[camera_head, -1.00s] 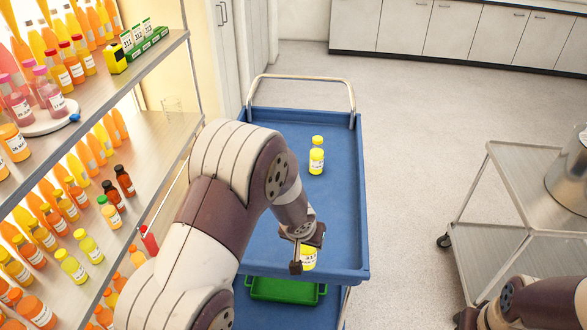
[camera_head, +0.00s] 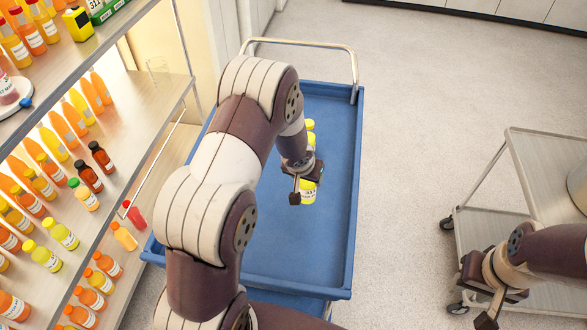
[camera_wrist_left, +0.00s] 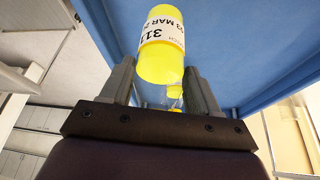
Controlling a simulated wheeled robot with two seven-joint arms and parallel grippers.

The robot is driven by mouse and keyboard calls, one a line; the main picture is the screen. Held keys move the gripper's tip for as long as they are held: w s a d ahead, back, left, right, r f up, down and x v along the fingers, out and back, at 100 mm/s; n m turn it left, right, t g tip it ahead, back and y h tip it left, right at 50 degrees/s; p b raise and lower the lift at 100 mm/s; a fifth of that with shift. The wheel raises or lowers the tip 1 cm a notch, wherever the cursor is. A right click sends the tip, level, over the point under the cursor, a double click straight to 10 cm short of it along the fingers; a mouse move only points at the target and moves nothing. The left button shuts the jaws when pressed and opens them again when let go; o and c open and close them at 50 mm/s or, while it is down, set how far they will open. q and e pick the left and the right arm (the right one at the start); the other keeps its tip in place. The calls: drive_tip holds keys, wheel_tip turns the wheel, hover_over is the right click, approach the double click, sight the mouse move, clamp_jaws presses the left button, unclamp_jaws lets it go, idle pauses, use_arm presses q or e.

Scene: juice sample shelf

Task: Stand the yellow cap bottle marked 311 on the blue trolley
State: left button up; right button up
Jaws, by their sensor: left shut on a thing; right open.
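The yellow bottle marked 311 (camera_head: 308,194) is in my left gripper (camera_head: 300,182), over the middle of the blue trolley (camera_head: 300,245). In the left wrist view the bottle (camera_wrist_left: 160,64) shows its white label with 311 between the two fingers of my left gripper (camera_wrist_left: 162,88). The gripper is shut on it. I cannot tell whether the bottle touches the trolley top. My right gripper (camera_head: 486,298) is open and empty at the right, far from the trolley.
A shelf (camera_head: 150,115) with several juice bottles is at the left. A grey metal cart (camera_head: 545,150) is at the right. The trolley's front and right areas are clear.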

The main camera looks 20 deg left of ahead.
use_arm(q)
drive_tip(key=w+a+f+p, duration=0.1)
drive_tip(key=w+a+f, duration=0.3)
drive_tip(key=f, duration=0.4)
drive_tip(key=shift+w+a+f+p, duration=0.2)
drive_tip(key=shift+w+a+p, duration=0.15)
drive_tip(key=shift+w, duration=0.1)
use_arm(e)
drive_tip(key=shift+w+r, duration=0.3)
drive_tip(key=shift+r, duration=0.25)
drive_tip(key=shift+w+r, duration=0.25)
drive_tip(key=shift+r, duration=0.25)
use_arm(q)
drive_tip(key=o, duration=1.2)
drive_tip(key=shift+s, duration=0.1)
drive_tip(key=shift+o, duration=0.2)
